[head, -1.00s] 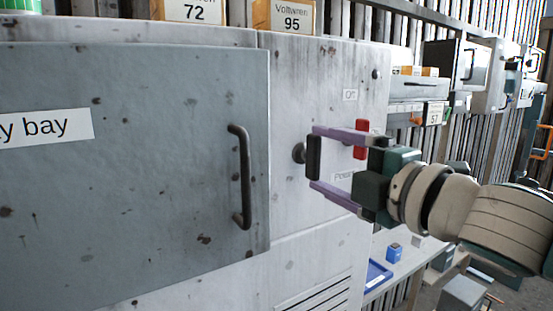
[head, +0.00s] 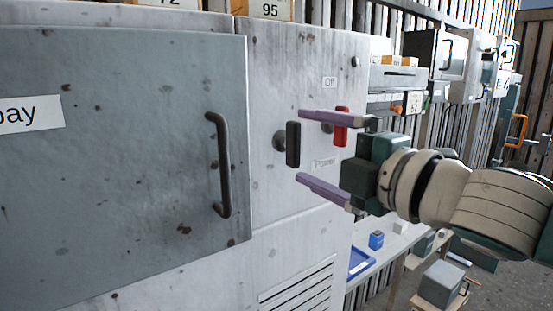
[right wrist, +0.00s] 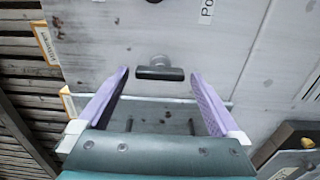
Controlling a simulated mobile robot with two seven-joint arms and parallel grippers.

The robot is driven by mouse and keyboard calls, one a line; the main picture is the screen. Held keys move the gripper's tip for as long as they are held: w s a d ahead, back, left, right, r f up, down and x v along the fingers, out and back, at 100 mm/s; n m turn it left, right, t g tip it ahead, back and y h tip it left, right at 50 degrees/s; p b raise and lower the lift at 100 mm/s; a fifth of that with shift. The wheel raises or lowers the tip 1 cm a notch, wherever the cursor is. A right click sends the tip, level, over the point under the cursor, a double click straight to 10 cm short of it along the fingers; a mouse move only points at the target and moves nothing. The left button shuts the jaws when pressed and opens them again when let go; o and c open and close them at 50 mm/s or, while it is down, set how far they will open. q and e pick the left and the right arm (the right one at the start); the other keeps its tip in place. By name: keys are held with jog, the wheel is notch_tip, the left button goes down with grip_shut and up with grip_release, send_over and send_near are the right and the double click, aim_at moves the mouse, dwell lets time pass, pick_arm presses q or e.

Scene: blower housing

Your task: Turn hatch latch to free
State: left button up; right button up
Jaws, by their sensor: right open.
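The hatch latch is a dark bar (head: 292,144) on a round boss, mounted on the pale cabinet face to the right of the hatch door. The bar stands upright in the head view; in the right wrist view it lies crosswise (right wrist: 160,74). My right gripper (head: 301,146) is open and empty, one purple finger above the bar's level and one below. In the head view its fingertips end just right of the bar. The wrist view shows the fingers to either side of the bar's ends, apart from it. The grey hatch door (head: 120,160) looks closed. My left gripper is not in view.
The door has a dark pull handle (head: 220,165). A red switch (head: 341,126) sits close behind my right fingers, with an "Off" label (head: 330,82) above.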

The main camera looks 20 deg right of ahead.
jog(key=b+v, duration=0.4)
jog(key=v, duration=0.4)
jog(key=shift+s, duration=0.35)
jog(key=shift+d+r, duration=0.1)
jog(key=s+f+m+g+h+p, duration=0.3)
jog(key=s+f+m+g+p, duration=0.2)
jog(key=s+m, duration=0.5)
jog(key=s+f+m+g+h+p, duration=0.3)
jog(key=s+f+m+g+p, duration=0.3)
jog(key=s, duration=0.6)
jog(key=m+g, duration=0.2)
jog(key=m, duration=0.1)
jog(key=shift+s+a+m+p, duration=0.35)
jog(key=shift+m, duration=0.05)
